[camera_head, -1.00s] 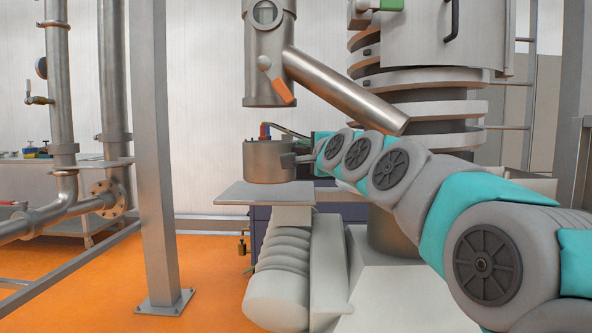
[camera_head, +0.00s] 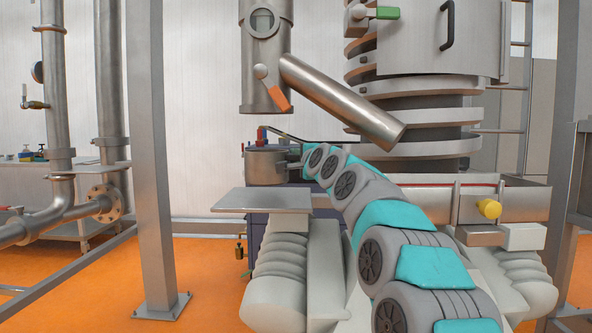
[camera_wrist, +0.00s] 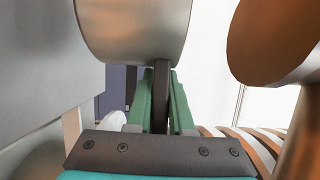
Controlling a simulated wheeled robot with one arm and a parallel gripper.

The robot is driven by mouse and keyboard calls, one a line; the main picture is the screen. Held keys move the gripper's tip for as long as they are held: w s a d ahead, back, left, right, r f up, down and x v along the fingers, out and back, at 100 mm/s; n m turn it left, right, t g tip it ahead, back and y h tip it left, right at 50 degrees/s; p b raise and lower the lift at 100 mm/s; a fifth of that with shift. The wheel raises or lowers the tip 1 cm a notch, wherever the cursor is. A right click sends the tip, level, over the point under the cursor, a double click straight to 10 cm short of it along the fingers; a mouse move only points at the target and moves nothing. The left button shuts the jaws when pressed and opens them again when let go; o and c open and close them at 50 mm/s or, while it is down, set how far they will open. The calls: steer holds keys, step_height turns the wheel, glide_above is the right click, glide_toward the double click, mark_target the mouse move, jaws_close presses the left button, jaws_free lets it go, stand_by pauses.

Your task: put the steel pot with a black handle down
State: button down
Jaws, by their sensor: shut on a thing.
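The steel pot (camera_head: 265,166) is at mid-picture in the head view, below the vertical steel pipe and just above the far edge of a flat steel plate (camera_head: 262,201) in the picture. I cannot tell whether it touches anything beneath. My gripper (camera_wrist: 160,100) has its green fingers closed on either side of the black handle (camera_wrist: 161,80) in the wrist view. The pot's rounded steel side (camera_wrist: 135,30) fills the top there. In the head view my arm mostly hides the gripper and handle at the pot's right.
A vertical steel pipe with an orange lever (camera_head: 279,98) hangs above the pot, and its slanted branch (camera_head: 340,100) runs down right over my arm. A grey post (camera_head: 150,170) stands at left. The plate's visible top is bare. A yellow knob (camera_head: 489,208) is on the machine at right.

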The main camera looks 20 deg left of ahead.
steer(key=shift+f+b, duration=0.45)
steer(key=shift+f, duration=1.3)
steer(key=c, duration=0.8)
jaws_free()
steer(key=shift+f, duration=0.1)
steer(key=shift+s+d, duration=0.2)
steer(key=b+v, duration=0.1)
steer(key=v, duration=1)
steer(key=shift+s, duration=0.2)
steer(key=shift+d, duration=0.1)
